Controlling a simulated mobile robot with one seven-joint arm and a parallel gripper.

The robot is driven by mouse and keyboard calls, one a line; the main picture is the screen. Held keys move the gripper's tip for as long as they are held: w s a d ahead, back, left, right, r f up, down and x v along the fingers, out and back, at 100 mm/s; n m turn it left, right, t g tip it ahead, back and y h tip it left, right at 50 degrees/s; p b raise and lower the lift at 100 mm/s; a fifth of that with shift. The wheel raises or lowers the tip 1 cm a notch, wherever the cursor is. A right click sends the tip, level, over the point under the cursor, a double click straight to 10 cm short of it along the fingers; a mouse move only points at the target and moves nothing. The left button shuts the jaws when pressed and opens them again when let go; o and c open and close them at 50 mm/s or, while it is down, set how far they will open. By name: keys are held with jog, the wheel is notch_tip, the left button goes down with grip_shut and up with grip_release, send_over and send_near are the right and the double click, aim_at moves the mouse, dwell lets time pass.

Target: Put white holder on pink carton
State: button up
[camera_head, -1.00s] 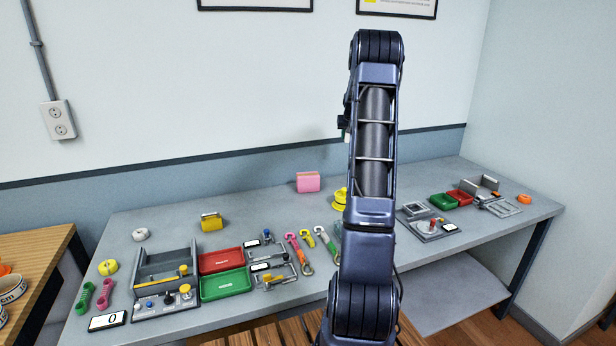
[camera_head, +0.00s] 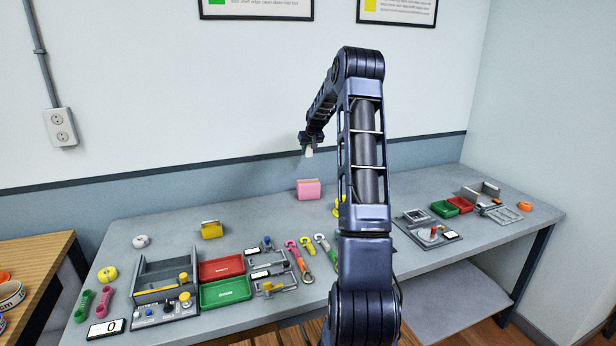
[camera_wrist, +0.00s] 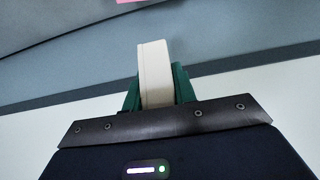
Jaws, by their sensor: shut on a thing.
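The white holder (camera_wrist: 154,72) is in my gripper (camera_wrist: 158,88) in the wrist view, held between the green fingers. In the head view the white holder (camera_head: 309,153) hangs below my gripper (camera_head: 310,142), up in the air in front of the wall. The pink carton (camera_head: 309,189) stands at the back of the grey table, below the held holder and apart from it. A pink edge (camera_wrist: 130,1) shows at the top of the wrist view.
On the table (camera_head: 350,215) stand a yellow box (camera_head: 212,230), a red tray (camera_head: 221,268), a green tray (camera_head: 226,291) and a grey fixture (camera_head: 165,285). Several hooks lie near the middle. The tabletop left of the pink carton is clear.

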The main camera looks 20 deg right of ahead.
aim_at(308, 181)
notch_tip(308, 181, down, 13)
jog(key=shift+f, duration=0.1)
dwell(0.5)
jog(key=shift+f, duration=0.1)
jog(key=o, duration=1)
jog(key=shift+o, duration=0.2)
